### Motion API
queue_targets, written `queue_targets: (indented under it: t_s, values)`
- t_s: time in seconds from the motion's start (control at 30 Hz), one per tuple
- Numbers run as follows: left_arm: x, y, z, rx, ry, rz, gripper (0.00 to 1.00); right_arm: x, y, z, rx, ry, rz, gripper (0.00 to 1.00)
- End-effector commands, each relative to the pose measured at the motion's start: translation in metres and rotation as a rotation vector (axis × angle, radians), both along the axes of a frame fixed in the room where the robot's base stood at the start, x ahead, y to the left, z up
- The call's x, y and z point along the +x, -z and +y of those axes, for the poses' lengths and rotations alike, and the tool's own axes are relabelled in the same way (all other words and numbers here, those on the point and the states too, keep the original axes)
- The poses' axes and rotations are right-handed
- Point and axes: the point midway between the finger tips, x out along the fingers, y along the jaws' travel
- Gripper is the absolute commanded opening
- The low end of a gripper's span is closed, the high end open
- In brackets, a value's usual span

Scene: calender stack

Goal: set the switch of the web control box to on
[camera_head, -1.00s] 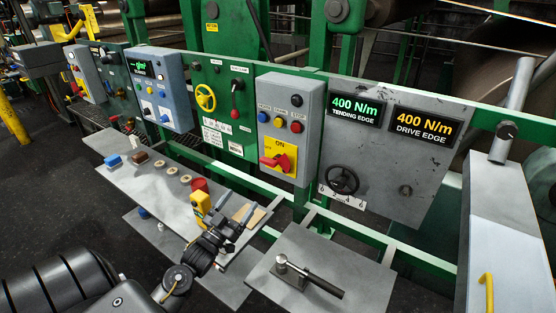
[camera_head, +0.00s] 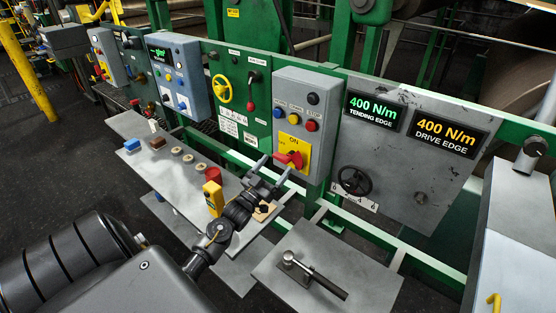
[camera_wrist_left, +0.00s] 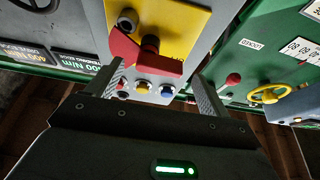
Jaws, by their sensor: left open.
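The grey control box (camera_head: 312,98) stands on the green frame in the middle of the head view. It has a row of coloured buttons and a yellow plate (camera_head: 294,145) marked ON. A red rotary switch handle (camera_head: 288,158) sits on the plate. My left gripper (camera_head: 274,168) is open, with its fingers pointing at the handle from below. In the left wrist view, the red handle (camera_wrist_left: 146,52) lies ahead between the open fingertips (camera_wrist_left: 158,75). I cannot tell whether they touch it. My right gripper is not in view.
A shelf (camera_head: 140,175) with small parts and a yellow device (camera_head: 213,198) lies under my left arm. A plate with a black-handled tool (camera_head: 315,273) is at front. A handwheel (camera_head: 354,181) is right of the box, a green panel (camera_head: 243,105) left.

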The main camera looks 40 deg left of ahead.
Motion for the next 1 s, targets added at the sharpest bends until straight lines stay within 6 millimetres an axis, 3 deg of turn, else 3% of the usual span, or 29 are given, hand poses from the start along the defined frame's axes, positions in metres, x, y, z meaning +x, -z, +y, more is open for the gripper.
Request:
queue_targets:
  t_s: [0.2,0.53,0.87,1.0]
  values:
    - [0.018,-0.008,0.001,0.0,0.0,0.001,0.8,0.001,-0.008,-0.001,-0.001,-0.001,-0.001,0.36]
    - [0.02,-0.008,0.001,0.001,0.0,0.001,0.79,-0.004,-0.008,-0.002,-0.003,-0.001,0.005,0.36]
    - [0.02,-0.008,0.001,0.0,0.0,0.001,0.35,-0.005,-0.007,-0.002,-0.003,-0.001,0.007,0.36]
    - [0.02,-0.007,-0.001,0.005,0.001,0.001,0.35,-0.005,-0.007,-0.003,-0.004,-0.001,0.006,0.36]
